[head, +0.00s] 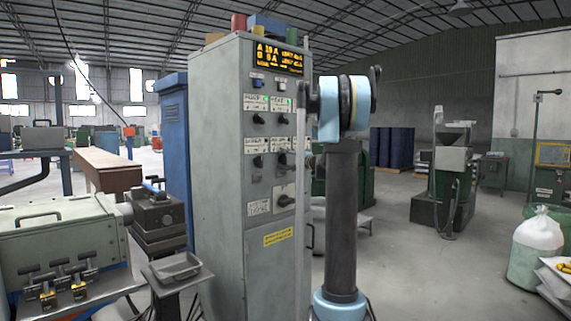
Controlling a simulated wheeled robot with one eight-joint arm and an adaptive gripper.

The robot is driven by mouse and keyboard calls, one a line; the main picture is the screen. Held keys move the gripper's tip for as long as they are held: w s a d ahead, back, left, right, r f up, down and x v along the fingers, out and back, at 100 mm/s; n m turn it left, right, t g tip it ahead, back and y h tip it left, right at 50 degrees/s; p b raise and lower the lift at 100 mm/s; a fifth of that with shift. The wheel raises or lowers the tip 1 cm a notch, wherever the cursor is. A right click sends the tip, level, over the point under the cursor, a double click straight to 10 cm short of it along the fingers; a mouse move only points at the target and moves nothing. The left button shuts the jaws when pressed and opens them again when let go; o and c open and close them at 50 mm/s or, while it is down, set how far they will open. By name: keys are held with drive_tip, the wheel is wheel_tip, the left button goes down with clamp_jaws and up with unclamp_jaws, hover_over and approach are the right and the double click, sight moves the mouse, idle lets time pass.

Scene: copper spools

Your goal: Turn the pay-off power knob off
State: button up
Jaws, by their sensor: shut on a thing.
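A tall grey control cabinet (219,180) stands in the middle of the head view, its front panel facing right. The panel carries black rotary knobs in rows, with white labels too small to read. An upper-left knob (258,119) and a lower knob (284,201) show clear of my arm. My arm rises close in front of the panel's right side.
A lit yellow display (279,57) tops the panel, and a yellow label (278,237) sits low on it. A blue cabinet (174,155) stands behind left. A grey machine (60,240) fills the left foreground. A white sack (537,247) stands far right. Floor right of my arm is open.

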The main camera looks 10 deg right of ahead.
drive_tip(key=shift+s+a+f, duration=0.1)
drive_tip(key=shift+f, duration=0.05)
drive_tip(key=o, duration=1.1)
drive_tip(key=shift+c, duration=0.2)
drive_tip(key=shift+s+d, duration=0.3)
drive_tip(key=shift+d, duration=0.1)
drive_tip(key=v, duration=1.1)
